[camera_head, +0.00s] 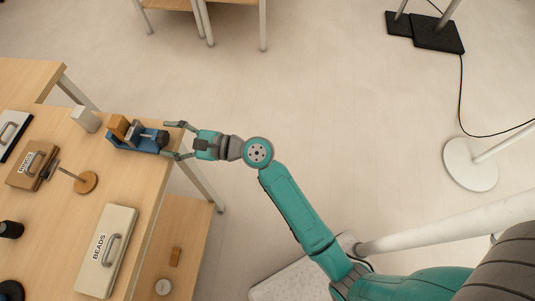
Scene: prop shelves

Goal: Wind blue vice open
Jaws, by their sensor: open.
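The blue vice (147,143) sits on the wooden table near its right edge. A tan-orange block (119,127) stands at the vice's left end, and it looks to be between the jaws, though I cannot tell whether they grip it. A dark grey part shows on top of the vice. My gripper (179,140) is just right of the vice, pointing left. Its two fingers are spread apart, one above and one below the vice's right end. I cannot tell whether they touch it. The vice's handle is not clear at this size.
On the table (61,225) are a pale block (86,119), a cream BEADS case (107,250), a brown case (32,166) and a round wooden stand (85,182). A lower shelf (188,232) holds small items. White stands rise at the right. The floor between is clear.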

